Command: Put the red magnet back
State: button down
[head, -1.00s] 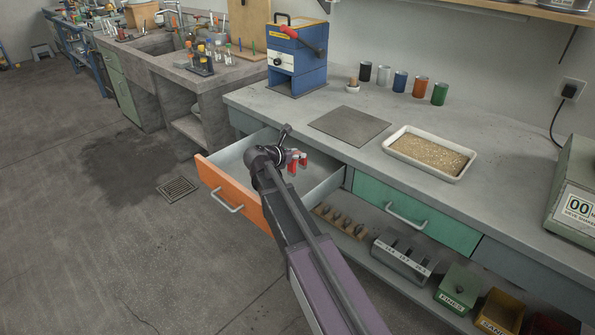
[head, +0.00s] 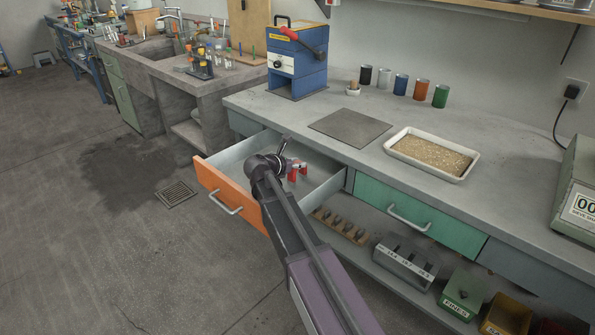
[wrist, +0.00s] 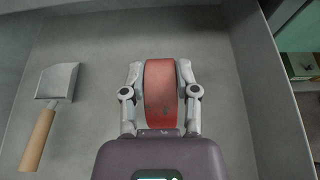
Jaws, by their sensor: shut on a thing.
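The red magnet (wrist: 160,95) is between the two fingers of my gripper (wrist: 160,78) in the wrist view, with a finger against each side. In the head view the magnet (head: 293,174) shows as a red horseshoe shape with pale tips, partly hidden by my wrist. My gripper (head: 290,165) is inside the open orange-fronted drawer (head: 228,187), over its grey floor. I cannot tell whether the magnet touches the drawer floor.
A scoop with a wooden handle (wrist: 38,138) lies in the drawer left of the magnet. The drawer walls stand close on the right. On the bench are a sand tray (head: 432,155), a dark plate (head: 350,124) and a blue press (head: 297,62).

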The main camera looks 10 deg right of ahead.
jog(key=shift+f+b, duration=0.45)
jog(key=shift+f, duration=0.35)
jog(key=shift+f, duration=0.15)
jog(key=shift+c, duration=1.8)
grip_release()
jog(key=shift+r, duration=0.2)
jog(key=shift+s+a+r+p, duration=0.3)
jog(key=shift+s+a+p, duration=0.05)
jog(key=shift+a, duration=0.05)
jog(key=p+v, duration=0.4)
jog(key=v, duration=0.7)
jog(key=shift+f, duration=0.2)
